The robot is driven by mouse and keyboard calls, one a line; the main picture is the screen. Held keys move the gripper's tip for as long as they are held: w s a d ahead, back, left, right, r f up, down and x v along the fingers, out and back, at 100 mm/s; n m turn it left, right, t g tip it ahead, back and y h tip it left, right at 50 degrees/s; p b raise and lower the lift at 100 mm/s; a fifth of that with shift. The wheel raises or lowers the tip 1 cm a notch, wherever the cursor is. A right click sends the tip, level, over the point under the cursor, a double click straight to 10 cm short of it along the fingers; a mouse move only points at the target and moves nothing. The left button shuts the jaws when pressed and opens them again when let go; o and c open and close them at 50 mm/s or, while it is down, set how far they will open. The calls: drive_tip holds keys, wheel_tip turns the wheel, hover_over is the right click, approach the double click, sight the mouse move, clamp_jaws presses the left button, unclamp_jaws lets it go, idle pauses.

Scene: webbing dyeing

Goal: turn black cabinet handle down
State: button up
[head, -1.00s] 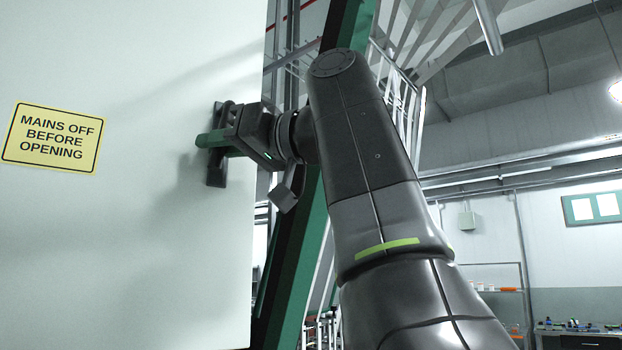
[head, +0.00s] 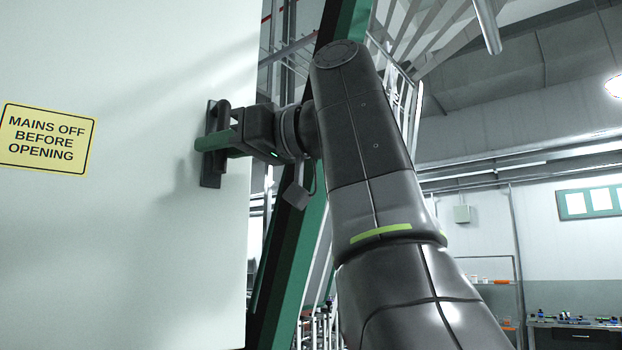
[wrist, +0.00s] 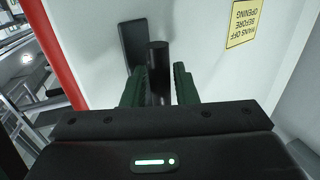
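The black cabinet handle has a flat backplate (head: 210,170) on the pale door and a bar (head: 222,118) standing off it. In the head view the backplate stands nearly upright near the door's right edge. In the wrist view the bar (wrist: 158,58) shows between the two green fingers, and the backplate (wrist: 134,45) is to its left. My gripper (head: 215,143) is at the handle, with its fingers on either side of the bar. In the wrist view my gripper (wrist: 159,85) shows narrow gaps beside the bar, so it looks open around it. The fingers hide part of the handle.
The pale cabinet door (head: 120,250) bears a yellow warning sign (head: 48,138), left of the handle. A green frame post (head: 290,265) stands just right of the door edge. A bench (head: 580,335) and shelving are far back at right.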

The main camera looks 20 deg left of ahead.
drive_tip(key=shift+d, duration=0.1)
drive_tip(key=s+d+b, duration=0.1)
drive_tip(key=d, duration=1.2)
drive_tip(key=shift+s+d, duration=0.25)
drive_tip(key=shift+s, duration=0.05)
idle(1.0)
drive_tip(key=shift+a, duration=0.15)
idle(0.6)
drive_tip(key=a, duration=0.6)
drive_tip(key=shift+w+a, duration=0.2)
drive_tip(key=shift+w, duration=0.2)
idle(0.5)
drive_tip(key=shift+d, duration=0.15)
idle(0.3)
